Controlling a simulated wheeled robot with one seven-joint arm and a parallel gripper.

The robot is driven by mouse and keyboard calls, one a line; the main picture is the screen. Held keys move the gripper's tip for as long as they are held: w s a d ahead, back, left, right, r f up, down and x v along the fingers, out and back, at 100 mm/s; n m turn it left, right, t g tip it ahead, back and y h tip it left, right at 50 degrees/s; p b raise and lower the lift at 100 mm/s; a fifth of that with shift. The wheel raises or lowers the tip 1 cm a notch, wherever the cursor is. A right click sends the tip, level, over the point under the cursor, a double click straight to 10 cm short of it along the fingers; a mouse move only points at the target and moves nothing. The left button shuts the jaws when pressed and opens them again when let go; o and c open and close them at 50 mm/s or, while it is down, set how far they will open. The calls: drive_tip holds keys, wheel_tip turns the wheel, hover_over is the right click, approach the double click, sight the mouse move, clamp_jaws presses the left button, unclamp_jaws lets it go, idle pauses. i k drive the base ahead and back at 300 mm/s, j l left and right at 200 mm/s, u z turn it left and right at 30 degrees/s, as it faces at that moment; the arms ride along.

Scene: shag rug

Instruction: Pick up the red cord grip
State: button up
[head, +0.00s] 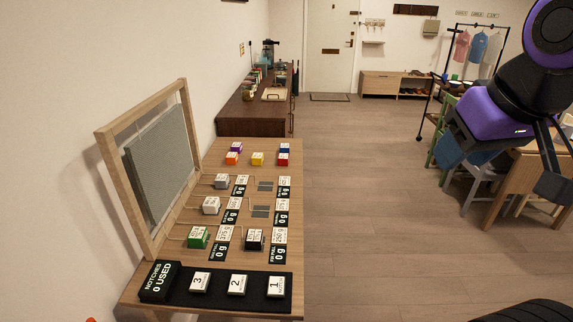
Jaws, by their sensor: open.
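A small red block with a white label, which looks like the red cord grip (283,160), sits at the back right of the wooden board. A blue block is just behind it and a yellow block (257,159) is to its left. Any cord on it is too small to make out. My gripper (557,172) is at the right edge of the head view, raised in front of the wooden table and far from the red block. Its dark fingers are apart, with nothing seen between them.
An upright wooden frame with a grey panel (160,150) lines the board's left side. Labelled blocks, including a green one (198,237), and a black tray (215,284) with numbered tiles occupy the board. A dark counter (255,110) stands behind. Floor (350,200) to the right is clear.

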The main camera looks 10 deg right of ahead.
sight(284, 159)
drive_tip(key=i+l+u, duration=0.15)
drive_tip(key=u, duration=0.35)
drive_tip(key=i+l+u, duration=0.2)
drive_tip(key=l+u, duration=0.15)
drive_tip(key=i+l+u, duration=0.15)
drive_tip(key=l+u, duration=0.25)
drive_tip(key=i+l+u, duration=0.1)
drive_tip(key=l+u, duration=0.25)
drive_tip(key=i+l+u, duration=0.15)
drive_tip(key=l, duration=1.3)
drive_tip(key=l+u, duration=0.15)
drive_tip(key=l, duration=1.35)
